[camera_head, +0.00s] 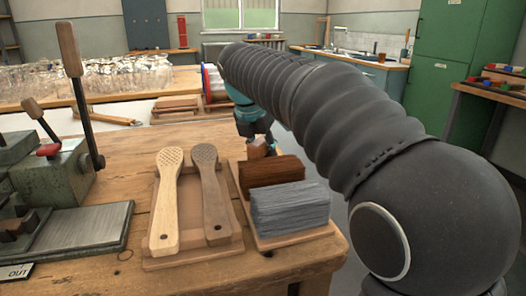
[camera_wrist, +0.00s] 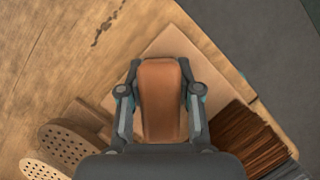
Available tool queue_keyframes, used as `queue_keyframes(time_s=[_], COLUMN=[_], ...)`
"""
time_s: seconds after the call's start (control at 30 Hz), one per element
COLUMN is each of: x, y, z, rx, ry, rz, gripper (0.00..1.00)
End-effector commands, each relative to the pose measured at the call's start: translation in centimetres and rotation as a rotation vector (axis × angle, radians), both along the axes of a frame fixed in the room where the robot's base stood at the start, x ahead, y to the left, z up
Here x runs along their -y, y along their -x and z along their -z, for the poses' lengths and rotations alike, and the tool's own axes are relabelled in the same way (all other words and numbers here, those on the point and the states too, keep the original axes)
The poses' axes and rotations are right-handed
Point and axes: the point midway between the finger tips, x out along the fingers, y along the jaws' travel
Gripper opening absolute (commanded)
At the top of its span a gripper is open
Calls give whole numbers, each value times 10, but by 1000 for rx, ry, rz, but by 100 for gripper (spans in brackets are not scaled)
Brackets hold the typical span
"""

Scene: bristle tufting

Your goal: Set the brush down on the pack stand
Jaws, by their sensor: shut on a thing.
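My gripper (camera_wrist: 160,88) points down and is shut on a smooth reddish-brown wooden piece, the brush (camera_wrist: 160,105), with its two fingers along the sides. In the head view the brush (camera_head: 257,149) shows just behind the brown bristle bundle, partly hidden. A flat wooden board (camera_head: 291,239), possibly the pack stand, carries a brown bristle bundle (camera_head: 271,171) and a grey one (camera_head: 290,208). In the wrist view the brush is over the bare part of this board (camera_wrist: 172,43). I cannot tell whether it touches the board.
Two perforated paddles, one pale (camera_head: 166,203) and one darker (camera_head: 211,195), lie in a shallow wooden tray (camera_head: 192,256) left of the board. A green lever machine (camera_head: 52,170) stands at the far left. The bench's right edge is close to the board.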

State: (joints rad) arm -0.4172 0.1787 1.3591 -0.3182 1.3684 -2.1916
Motion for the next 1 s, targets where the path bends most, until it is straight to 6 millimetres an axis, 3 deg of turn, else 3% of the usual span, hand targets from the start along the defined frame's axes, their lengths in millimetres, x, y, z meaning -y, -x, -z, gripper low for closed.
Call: queue_keyframes(time_s=[0.3, 0.33, 0.4, 0.43, 0.77, 1.0], x=[0, 0, 0, 0, 0, -6], y=[0, 0, 0, 0, 0, 9], z=[2, 2, 2, 2, 0, -30], rx=[0, 0, 0, 0, 1, 4], ry=[0, 0, 0, 0, 0, -1], rz=[0, 0, 0, 0, 0, -1], gripper=[1, 38, 56, 59, 59, 59])
